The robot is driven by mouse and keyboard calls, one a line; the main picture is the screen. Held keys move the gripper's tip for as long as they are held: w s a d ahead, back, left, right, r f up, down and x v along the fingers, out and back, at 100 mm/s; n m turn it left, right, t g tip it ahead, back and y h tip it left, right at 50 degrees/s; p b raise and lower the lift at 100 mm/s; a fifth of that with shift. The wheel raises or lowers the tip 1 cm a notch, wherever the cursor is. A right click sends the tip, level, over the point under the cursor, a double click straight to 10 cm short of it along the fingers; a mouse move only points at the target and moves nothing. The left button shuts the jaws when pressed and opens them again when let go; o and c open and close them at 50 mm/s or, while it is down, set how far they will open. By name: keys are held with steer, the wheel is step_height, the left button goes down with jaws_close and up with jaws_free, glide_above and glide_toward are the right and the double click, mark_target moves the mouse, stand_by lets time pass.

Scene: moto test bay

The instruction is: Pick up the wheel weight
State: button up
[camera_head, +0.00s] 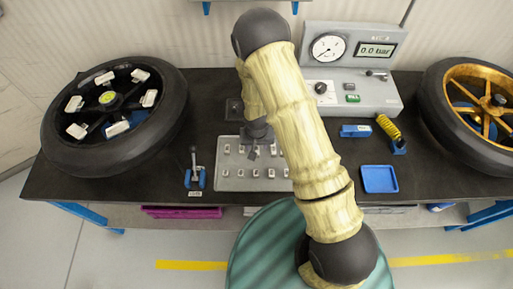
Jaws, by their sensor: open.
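Several small silver-white pieces, which look like wheel weights (243,173), sit in rows on a grey tray (225,183) in the middle of the bench. My gripper (253,153) is open over the back part of the tray, pointing down. My arm and gripper hide the tray's back right part. I cannot tell whether a weight is between the fingers or how high the fingertips are.
A black-rimmed wheel (65,150) with several white blocks lies at the left. A gold-rimmed wheel (450,120) is at the right. A gauge console (375,98) stands behind. A small lever stand (195,178), blue tray (379,179) and yellow coil (389,127) flank the grey tray.

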steer(key=shift+w+f, duration=0.25)
steer(key=shift+f, duration=0.8)
jaws_close()
